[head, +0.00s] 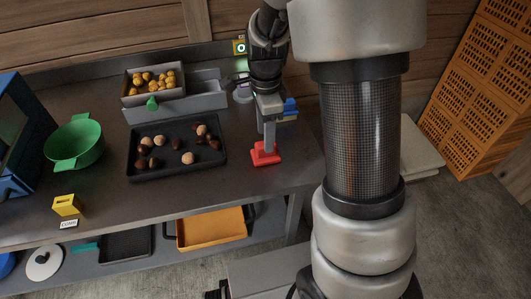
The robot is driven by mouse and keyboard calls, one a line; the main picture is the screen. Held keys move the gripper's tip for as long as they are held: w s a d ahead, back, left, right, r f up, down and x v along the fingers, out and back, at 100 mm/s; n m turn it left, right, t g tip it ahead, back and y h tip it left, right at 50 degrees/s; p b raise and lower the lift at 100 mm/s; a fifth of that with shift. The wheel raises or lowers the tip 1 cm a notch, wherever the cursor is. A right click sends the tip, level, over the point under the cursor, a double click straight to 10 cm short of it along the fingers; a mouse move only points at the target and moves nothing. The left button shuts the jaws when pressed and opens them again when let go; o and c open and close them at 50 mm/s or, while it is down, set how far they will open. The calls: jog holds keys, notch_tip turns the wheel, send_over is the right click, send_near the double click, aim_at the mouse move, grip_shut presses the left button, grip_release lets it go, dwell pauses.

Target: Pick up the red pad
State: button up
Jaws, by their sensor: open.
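The red pad (263,158) lies flat near the right end of the grey table, just right of the black tray. It has a small raised part on top. My gripper (268,140) points down right over the pad, with its fingertips at or very close to the raised part. The jaws are open. Only one grey finger shows clearly, and I cannot tell whether it touches the pad.
The black tray (135,177) holds several chestnuts. Behind it are a grey crate (148,98) of yellow-orange items and a blue object (290,108) beside my gripper. A green bowl (75,141) and yellow block (66,205) are at left. A lower shelf holds an orange tray (212,227).

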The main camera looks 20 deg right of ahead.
jog(key=f+b, duration=0.1)
jog(key=f, duration=0.4)
jog(key=shift+w+f, duration=0.1)
jog(key=shift+w, duration=0.1)
grip_shut()
notch_tip(320, 180, up, 10)
jog(key=shift+d+r+p, duration=0.1)
jog(key=shift+p, duration=0.9)
jog(key=c, duration=0.7)
grip_release()
jog(key=shift+c, duration=1.6)
